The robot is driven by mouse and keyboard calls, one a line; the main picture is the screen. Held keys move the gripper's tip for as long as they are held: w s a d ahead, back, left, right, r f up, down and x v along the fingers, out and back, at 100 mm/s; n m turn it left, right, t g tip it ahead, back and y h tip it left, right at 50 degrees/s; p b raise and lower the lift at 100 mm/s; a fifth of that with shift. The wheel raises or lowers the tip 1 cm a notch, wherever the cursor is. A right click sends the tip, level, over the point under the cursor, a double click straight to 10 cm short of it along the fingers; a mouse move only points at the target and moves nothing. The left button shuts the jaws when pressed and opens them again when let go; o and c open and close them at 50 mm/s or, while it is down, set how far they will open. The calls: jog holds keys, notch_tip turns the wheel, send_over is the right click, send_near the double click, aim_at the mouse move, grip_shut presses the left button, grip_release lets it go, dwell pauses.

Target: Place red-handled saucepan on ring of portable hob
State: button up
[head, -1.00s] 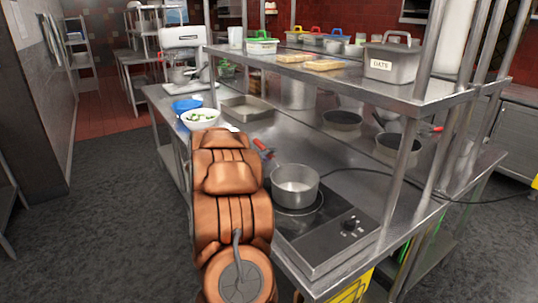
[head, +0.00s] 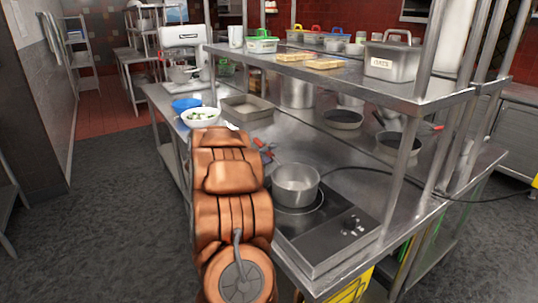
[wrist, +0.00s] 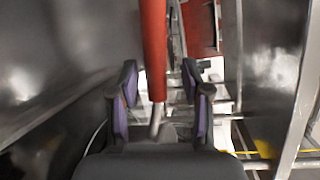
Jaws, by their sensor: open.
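The red-handled saucepan (head: 296,187) sits upright over the ring (head: 306,222) of the portable hob (head: 335,238), at the counter's near end. It appears to rest on the ring, though its exact contact is hard to see. Its red handle (head: 262,146) points back and left, towards the far end of my arm. In the wrist view my gripper (wrist: 163,88) is open, with its purple-padded fingers apart. The red handle (wrist: 154,45) runs between or just beyond them, with its grey stem below.
A shelf (head: 350,78) with tubs and boards overhangs the counter behind the hob. Dark pans (head: 342,118) stand below it. A white bowl (head: 200,117) and a blue bowl (head: 186,104) sit at the counter's left. A black cable (head: 400,185) runs right from behind the saucepan.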

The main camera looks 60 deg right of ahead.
jog(key=b+v, duration=0.3)
jog(key=v, duration=0.8)
jog(key=shift+a, duration=0.4)
